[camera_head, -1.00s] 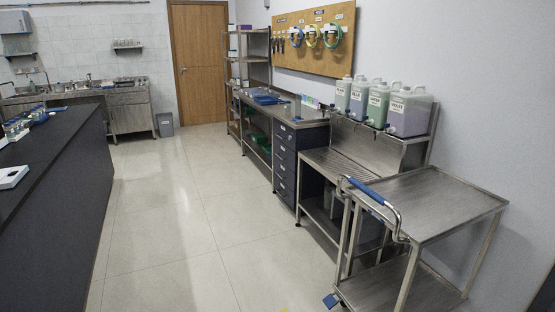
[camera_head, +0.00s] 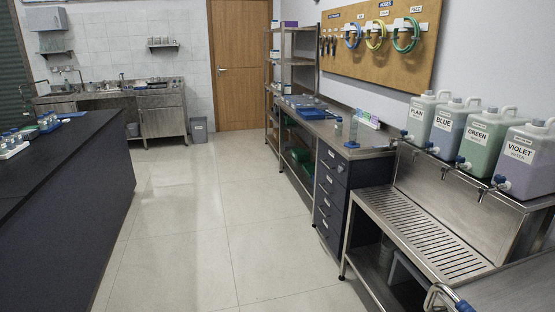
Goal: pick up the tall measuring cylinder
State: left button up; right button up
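Labelled jugs, among them the green one (camera_head: 484,137), stand on a steel shelf above a slatted drain bench (camera_head: 425,240). A dark island bench (camera_head: 70,165) is at left. The floor (camera_head: 190,225) between is clear.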

aim_at(352, 143)
jog(key=i+j, duration=0.1)
jog(key=i, duration=0.45)
jog(key=i+j+z, duration=0.1)
jog(key=i, duration=0.45)
jog(key=i+j, duration=0.15)
jog(key=i, duration=0.45)
jog(key=l+z, duration=0.05)
